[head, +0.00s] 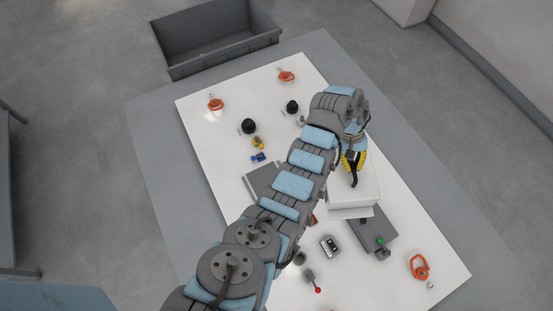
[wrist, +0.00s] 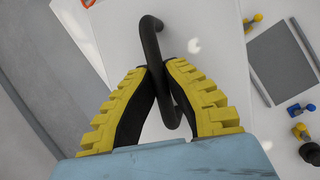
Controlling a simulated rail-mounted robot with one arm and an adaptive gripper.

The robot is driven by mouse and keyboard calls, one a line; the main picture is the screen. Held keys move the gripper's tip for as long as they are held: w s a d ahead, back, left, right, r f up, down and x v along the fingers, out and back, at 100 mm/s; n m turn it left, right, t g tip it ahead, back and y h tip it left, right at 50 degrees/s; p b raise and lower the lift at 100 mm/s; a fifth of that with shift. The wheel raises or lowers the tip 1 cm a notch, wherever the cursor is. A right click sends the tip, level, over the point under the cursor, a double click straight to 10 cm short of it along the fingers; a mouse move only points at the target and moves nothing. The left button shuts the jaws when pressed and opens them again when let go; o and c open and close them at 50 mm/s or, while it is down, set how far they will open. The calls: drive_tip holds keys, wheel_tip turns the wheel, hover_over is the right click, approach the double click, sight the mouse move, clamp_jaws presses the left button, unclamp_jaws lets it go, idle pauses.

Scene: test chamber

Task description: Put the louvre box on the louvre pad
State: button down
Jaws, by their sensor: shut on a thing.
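The white louvre box (head: 367,197) is under my gripper (head: 354,163) at the right of the board in the head view. In the wrist view, my gripper (wrist: 164,80) has its yellow and black fingers shut on the box's curved black handle (wrist: 151,38), with the white box top (wrist: 216,66) behind it. I cannot tell whether the box is lifted clear of the board. A flat grey square plate, probably the louvre pad, lies left of my arm (head: 261,178); my arm partly covers it. The plate also shows in the wrist view (wrist: 283,62), apart from the box.
Black knobs (head: 249,126), orange rings (head: 419,267) and small blue and yellow fittings (head: 258,143) stand on the white board. A dark open bin (head: 222,54) is beyond it.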

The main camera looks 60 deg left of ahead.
drive_tip(key=s+a+f+n+t+b, duration=0.1)
drive_tip(key=s+a+f+n, duration=0.1)
drive_tip(key=s+f, duration=0.5)
drive_tip(key=s+a+f+n+b, duration=0.1)
drive_tip(key=s+a+f, duration=0.15)
drive_tip(key=s, duration=0.75)
drive_tip(key=s+a+f+n+t, duration=0.1)
drive_tip(key=s+a+f+n, duration=0.1)
drive_tip(key=s+f, duration=0.55)
drive_tip(key=w+a+f+b, duration=0.3)
drive_tip(key=a+f+b, duration=0.4)
drive_tip(key=a+b, duration=0.5)
drive_tip(key=shift+a+y+b, duration=0.15)
drive_tip(key=shift+y+b, duration=0.15)
drive_tip(key=shift+b, duration=0.4)
drive_tip(key=shift+w+a+f, duration=0.1)
drive_tip(key=shift+a+f, duration=0.05)
drive_tip(key=shift+f, duration=0.25)
drive_tip(key=shift+f+b, duration=0.55)
drive_tip(key=shift+f, duration=1)
